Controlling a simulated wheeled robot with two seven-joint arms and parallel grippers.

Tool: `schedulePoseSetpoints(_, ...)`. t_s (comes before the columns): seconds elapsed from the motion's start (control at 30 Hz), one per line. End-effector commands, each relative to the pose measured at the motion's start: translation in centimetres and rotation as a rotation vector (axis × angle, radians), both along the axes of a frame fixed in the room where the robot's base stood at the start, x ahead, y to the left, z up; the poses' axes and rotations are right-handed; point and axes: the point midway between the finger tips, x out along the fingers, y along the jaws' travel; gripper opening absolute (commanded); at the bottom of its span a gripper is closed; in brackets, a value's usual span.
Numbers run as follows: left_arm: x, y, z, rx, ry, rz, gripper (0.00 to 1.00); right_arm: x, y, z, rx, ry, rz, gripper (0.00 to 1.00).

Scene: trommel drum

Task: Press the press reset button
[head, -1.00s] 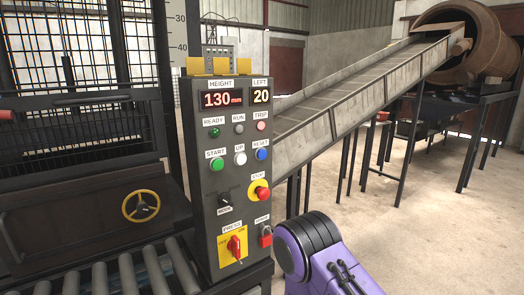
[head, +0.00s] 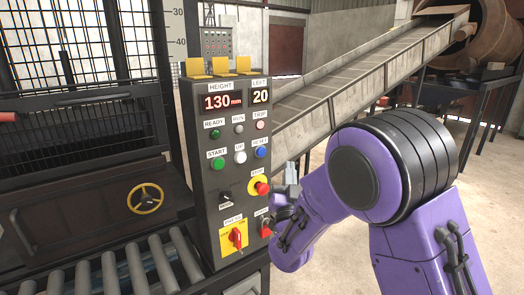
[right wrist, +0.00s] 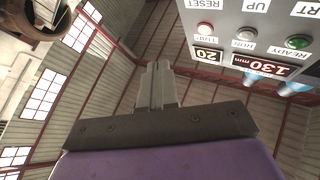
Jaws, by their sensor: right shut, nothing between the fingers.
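The blue button under the RESET label (head: 261,152) is on the front of the grey control panel (head: 205,180), right of the white UP button and green START button. My right gripper (head: 291,170) is small and partly hidden behind my purple arm, just right of the panel and slightly below the blue button. It appears apart from the button. In the right wrist view its fingers (right wrist: 158,75) are together and empty. That view shows the panel upside down (right wrist: 225,12), with the RESET label at its top edge; the blue button is out of frame. My left gripper is not in view.
A red stop knob (head: 262,188) on yellow and a red rotary switch (head: 236,236) sit lower on the panel. The display (head: 222,101) reads 130 mm and 20. A sloping conveyor (head: 350,80) runs behind my right arm. Rollers (head: 140,270) lie at lower left.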

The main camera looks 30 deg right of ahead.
Motion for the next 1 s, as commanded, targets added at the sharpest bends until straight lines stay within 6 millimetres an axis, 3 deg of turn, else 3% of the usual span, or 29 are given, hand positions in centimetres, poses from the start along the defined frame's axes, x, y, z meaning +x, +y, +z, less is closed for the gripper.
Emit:
schedulePoseSetpoints(0.37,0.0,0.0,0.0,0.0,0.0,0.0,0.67,0.9,0.1,-0.2,0.003,0.003,0.003,0.0)
schedulePoseSetpoints(0.8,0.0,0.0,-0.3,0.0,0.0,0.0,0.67,7.0,0.6,-0.3,0.001,0.004,0.002,0.0)
schedulePoseSetpoints(1.0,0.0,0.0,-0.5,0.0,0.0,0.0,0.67,8.5,0.7,-0.2,0.002,0.003,0.002,0.0)
